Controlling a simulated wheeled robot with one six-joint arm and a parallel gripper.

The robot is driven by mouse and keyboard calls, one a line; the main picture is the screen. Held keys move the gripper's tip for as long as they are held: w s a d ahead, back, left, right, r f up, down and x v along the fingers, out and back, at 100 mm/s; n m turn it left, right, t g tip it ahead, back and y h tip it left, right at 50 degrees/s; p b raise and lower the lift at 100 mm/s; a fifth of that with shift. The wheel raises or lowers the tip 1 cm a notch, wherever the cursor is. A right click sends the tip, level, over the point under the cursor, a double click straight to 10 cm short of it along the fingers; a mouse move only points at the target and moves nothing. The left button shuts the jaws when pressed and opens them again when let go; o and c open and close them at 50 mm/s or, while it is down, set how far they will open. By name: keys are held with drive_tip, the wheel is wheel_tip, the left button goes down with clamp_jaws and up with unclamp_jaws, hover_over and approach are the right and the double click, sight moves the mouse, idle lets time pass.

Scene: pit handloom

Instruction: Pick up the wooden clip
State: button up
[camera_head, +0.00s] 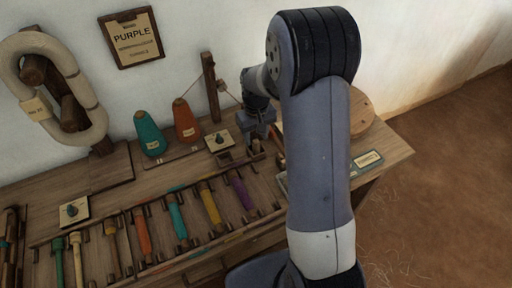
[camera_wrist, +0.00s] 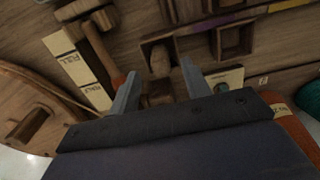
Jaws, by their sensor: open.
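My gripper (camera_head: 262,128) is over the back right of the wooden bench, beside a wooden post. In the wrist view my gripper (camera_wrist: 157,80) is open, with its two grey fingers spread and nothing between the tips that I can see held. A small brown wooden piece (camera_wrist: 160,60), which looks like the clip, stands in a dark open-topped box (camera_wrist: 146,47) just beyond the fingertips and between their lines. I cannot tell its exact shape or whether a finger touches it. In the head view my arm and gripper hide that spot.
A card with a dark green knob (camera_head: 218,141), an orange cone (camera_head: 186,121) and a teal cone (camera_head: 149,133) stand left of my gripper. A round wooden disc (camera_head: 362,112) is to its right. A rack of coloured bobbins (camera_head: 177,216) fills the bench front. Labels (camera_wrist: 75,68) lie nearby.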

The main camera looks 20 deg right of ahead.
sight(256, 147)
drive_tip(key=shift+s+a+f, duration=0.1)
drive_tip(key=shift+f, duration=1.35)
drive_tip(key=shift+c, duration=0.4)
clamp_jaws()
